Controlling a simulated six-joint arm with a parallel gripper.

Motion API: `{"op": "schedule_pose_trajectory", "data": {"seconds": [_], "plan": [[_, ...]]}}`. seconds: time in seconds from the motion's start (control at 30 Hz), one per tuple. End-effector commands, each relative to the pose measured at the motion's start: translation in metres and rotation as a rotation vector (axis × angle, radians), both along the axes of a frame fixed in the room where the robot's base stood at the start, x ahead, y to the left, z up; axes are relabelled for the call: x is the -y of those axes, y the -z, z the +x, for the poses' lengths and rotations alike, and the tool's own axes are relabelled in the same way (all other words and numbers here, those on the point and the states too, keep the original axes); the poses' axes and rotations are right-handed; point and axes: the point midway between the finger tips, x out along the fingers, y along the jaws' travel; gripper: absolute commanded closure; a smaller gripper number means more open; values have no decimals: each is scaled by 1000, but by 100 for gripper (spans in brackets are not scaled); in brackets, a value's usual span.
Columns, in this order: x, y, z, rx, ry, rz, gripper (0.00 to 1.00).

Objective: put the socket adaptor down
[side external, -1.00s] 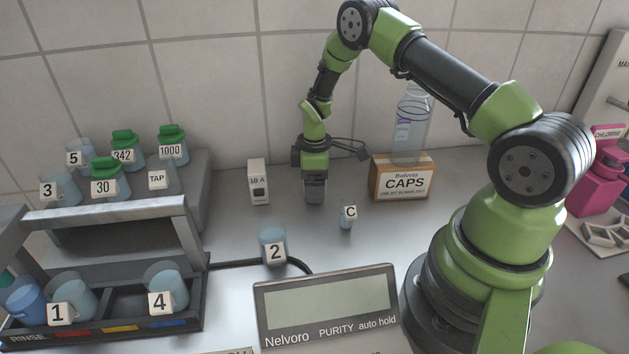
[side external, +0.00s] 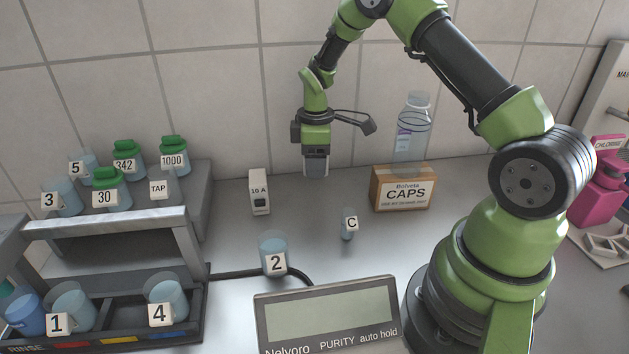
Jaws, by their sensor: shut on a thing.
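My gripper (side external: 316,160) points straight down near the back of the bench, between a white block marked 10 A and the CAPS box. It is shut on the socket adaptor (side external: 316,170), which shows as a small pale grey block. The jaws hide part of it, and no marking on it is readable. It appears held upright, clear of the bench. The white 10 A block (side external: 260,192) stands upright on the bench to the left, apart from my gripper.
The CAPS box (side external: 402,189), with a clear bottle (side external: 411,140) on it, stands to the right. A small C vial (side external: 347,225) and beaker 2 (side external: 273,253) stand in front. A stepped rack (side external: 110,227) with several vessels is left. The purity meter (side external: 329,310) is nearest.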

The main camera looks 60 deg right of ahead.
Motion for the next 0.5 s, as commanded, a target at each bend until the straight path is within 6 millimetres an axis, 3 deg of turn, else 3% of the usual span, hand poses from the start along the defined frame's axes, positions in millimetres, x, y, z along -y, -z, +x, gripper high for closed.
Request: {"op": "schedule_pose_trajectory", "data": {"seconds": [0.17, 0.5], "plan": [[-17, -19, 9, 1, -23, -1, 72], [-135, -23, 41, 1, -135, 0, 72]]}}
